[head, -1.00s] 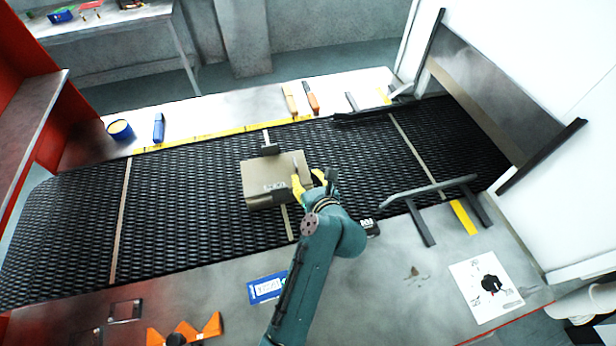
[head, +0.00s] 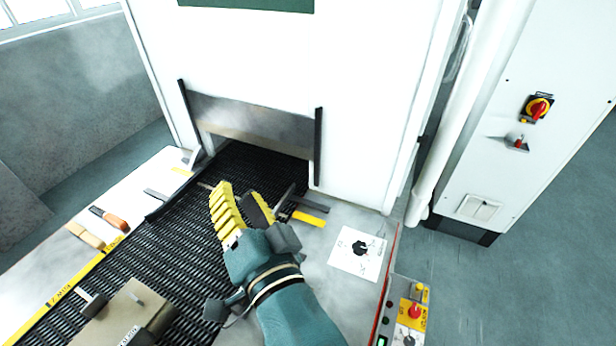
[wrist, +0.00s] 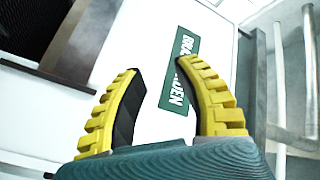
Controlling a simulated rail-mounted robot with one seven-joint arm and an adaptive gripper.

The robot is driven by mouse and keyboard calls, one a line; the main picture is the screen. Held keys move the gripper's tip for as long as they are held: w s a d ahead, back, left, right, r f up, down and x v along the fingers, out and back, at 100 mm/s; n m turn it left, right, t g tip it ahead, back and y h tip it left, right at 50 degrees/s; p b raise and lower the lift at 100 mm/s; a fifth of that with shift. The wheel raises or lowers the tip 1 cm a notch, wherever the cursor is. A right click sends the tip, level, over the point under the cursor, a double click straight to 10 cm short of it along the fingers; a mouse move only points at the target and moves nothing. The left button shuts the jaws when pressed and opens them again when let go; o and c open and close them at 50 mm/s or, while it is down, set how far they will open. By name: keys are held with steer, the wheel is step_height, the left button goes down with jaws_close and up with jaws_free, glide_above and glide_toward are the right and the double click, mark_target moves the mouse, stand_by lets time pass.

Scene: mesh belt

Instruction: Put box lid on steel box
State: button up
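The steel box (head: 112,336) stands on the black mesh belt at the lower left of the head view, partly cut off by the frame. A flat tan top, which looks like the box lid (head: 122,308), lies over it with a small grey upright handle. I cannot tell whether it is fully seated. My gripper (head: 240,195) has yellow ribbed fingers and is raised over the belt, to the right of the box and apart from it. In the wrist view the gripper (wrist: 158,70) is open, with nothing between its fingers. The box and lid are not in the wrist view.
The belt (head: 190,262) runs into the opening of a white machine (head: 250,60). A yellow-marked metal guide (head: 308,219) stands by the belt's right side. An orange-handled tool (head: 110,218) lies on the left ledge. A red-knobbed control panel (head: 412,312) is at lower right.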

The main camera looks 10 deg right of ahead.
steer(key=s+d+r+n+t+h, duration=0.4)
steer(key=s+d+r+n+h, duration=0.2)
steer(key=s+d+r, duration=0.3)
step_height(320, 180, up, 2)
steer(key=shift+s+d+r, duration=0.15)
steer(key=shift+s+d, duration=0.25)
steer(key=shift+s, duration=0.3)
